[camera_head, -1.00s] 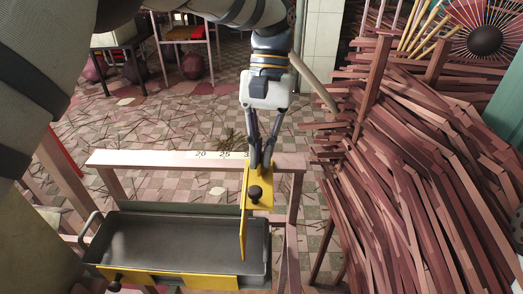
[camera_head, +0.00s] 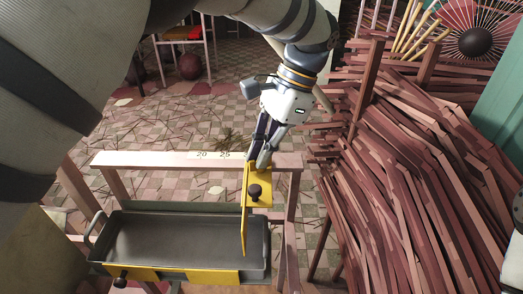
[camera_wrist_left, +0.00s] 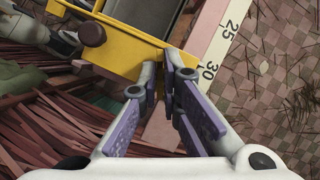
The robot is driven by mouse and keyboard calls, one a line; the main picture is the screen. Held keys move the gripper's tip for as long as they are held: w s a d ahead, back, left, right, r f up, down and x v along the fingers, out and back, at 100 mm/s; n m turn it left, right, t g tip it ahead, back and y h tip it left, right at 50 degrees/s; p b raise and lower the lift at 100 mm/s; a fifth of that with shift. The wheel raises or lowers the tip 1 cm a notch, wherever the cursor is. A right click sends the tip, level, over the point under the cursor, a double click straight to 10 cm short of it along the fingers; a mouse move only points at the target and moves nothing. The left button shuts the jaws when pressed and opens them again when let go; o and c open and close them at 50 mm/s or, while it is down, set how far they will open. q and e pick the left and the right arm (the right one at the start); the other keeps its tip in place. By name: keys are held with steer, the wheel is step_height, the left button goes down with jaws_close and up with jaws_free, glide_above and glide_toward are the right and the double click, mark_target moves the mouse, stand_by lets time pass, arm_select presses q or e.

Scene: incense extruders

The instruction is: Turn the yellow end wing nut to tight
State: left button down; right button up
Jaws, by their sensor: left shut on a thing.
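The yellow end (camera_head: 258,180) is an angled yellow plate at the right end of the pale wooden rail (camera_head: 130,159). A dark round knob (camera_head: 256,191) sits on its near face; the wrist view shows this knob too (camera_wrist_left: 92,34). My left gripper (camera_head: 257,164) comes down tilted onto the plate's far top edge. In the wrist view its fingertips (camera_wrist_left: 168,62) are close together at the plate's edge by the scale. The left gripper is shut on a small part there, seemingly the wing nut, which the fingertips hide.
A grey metal tray (camera_head: 125,215) with a yellow front strip (camera_head: 195,277) stands left of the yellow end. Bundles of reddish sticks (camera_head: 400,170) crowd the right side.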

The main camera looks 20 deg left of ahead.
arm_select(q)
steer(key=shift+s+d+m+t+y+p, duration=0.1)
steer(key=shift+m+t+y+p, duration=0.3)
steer(key=shift+m, duration=1.4)
arm_select(e)
steer(key=shift+w+r+t, duration=0.3)
steer(key=shift+w+r, duration=0.35)
steer(key=shift+w, duration=0.05)
arm_select(q)
steer(key=shift+f, duration=0.15)
steer(key=c, duration=1.8)
jaws_free()
steer(key=v, duration=1.2)
steer(key=shift+s, duration=0.15)
